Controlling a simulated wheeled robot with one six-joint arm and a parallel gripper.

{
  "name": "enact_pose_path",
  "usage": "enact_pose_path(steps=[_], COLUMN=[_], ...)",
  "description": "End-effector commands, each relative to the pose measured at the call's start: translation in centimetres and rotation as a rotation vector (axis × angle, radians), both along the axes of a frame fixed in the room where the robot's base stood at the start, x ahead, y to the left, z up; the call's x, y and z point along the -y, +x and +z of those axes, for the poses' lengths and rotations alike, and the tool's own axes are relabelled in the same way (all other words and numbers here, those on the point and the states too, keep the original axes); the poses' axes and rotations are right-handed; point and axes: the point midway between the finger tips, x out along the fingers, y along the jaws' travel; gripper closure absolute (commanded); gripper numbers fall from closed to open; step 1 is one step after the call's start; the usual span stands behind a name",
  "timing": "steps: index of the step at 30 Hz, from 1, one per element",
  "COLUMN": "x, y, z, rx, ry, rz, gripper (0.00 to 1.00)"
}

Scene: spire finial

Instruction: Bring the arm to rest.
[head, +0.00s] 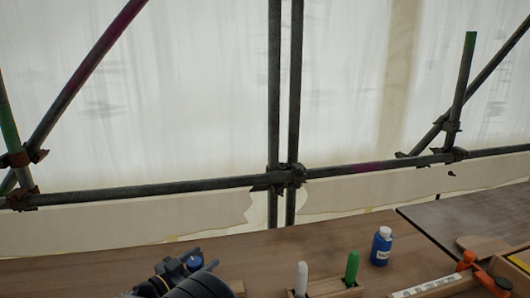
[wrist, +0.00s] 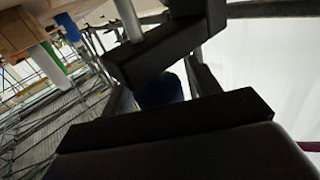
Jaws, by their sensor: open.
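In the wrist view my gripper (wrist: 162,88) shows as two dark jaws with a gap between them. A dark blue shape shows in the gap, and I cannot tell what it is or whether it touches the jaws. In the head view, dark parts of my arm with some blue fill the bottom left, cut off by the frame edge. The arm is left of the wooden holder and low in the picture.
A wooden bench (head: 290,248) holds a blue bottle (head: 381,247), a green marker (head: 351,268) and a white marker (head: 301,278) in a wooden holder. An orange clamp (head: 467,262) lies at right. Scaffold tubes (head: 130,192) cross behind, before pale sheeting (head: 190,90).

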Motion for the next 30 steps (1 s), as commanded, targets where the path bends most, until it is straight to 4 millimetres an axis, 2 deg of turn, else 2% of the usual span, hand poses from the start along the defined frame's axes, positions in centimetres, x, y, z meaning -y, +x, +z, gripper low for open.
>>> enact_pose_path(steps=[14, 30], x=[0.0, -6.7], y=[0.0, -8.2], z=[0.0, -0.1], rx=[-0.001, 0.001], ry=[0.001, 0.001], rz=[-0.034, -0.035], gripper=[0.41, 0.41])
